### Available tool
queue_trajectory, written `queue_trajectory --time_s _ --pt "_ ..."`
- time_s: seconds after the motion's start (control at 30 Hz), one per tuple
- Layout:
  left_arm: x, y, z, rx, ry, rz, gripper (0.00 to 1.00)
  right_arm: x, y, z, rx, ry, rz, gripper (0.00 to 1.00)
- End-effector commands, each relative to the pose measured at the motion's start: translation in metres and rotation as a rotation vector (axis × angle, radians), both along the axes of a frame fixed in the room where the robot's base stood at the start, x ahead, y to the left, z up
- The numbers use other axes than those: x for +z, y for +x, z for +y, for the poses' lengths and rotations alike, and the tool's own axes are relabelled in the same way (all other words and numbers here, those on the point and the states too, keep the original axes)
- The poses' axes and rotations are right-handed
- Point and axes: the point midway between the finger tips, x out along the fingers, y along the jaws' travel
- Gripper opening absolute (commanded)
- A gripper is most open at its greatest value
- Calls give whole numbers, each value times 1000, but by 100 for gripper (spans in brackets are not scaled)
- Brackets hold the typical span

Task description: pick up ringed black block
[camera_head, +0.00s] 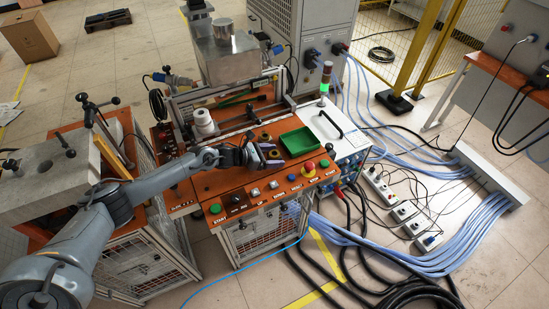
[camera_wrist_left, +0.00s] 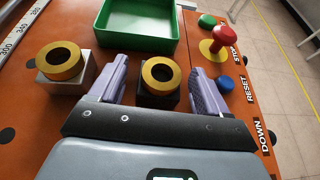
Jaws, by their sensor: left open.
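The ringed black block (camera_wrist_left: 158,98) stands upright on the orange table in the left wrist view, with a gold ring (camera_wrist_left: 157,70) around a dark hole on top. My left gripper (camera_wrist_left: 160,88) is open, with one purple finger on each side of the black block. A gap shows between the block and the left finger; contact on the right side is unclear. In the head view my left gripper (camera_head: 271,154) is low at the table beside the green tray, and its wrist partly hides the block. My right gripper is not in view.
A white block (camera_wrist_left: 58,84) with a similar gold ring stands just left of the left finger. A green tray (camera_head: 297,141) lies beyond the fingers. A red emergency button (camera_head: 309,168) and a blue button (camera_wrist_left: 225,83) are close on the right.

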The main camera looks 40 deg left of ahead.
Motion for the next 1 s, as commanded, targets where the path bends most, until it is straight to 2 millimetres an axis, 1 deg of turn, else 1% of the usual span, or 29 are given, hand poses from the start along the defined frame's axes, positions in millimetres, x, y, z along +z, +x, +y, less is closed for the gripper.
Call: queue_trajectory --time_s 0.1,0.13,0.6,0.87,1.0 --pt "0 0 0 0 0 0 77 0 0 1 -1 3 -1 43" --pt "0 0 0 0 0 0 75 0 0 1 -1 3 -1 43" --pt "0 0 0 0 0 0 4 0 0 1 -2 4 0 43" --pt "2 0 0 1 0 -3 4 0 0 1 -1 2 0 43" --pt "7 1 1 1 -1 -4 4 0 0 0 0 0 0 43"
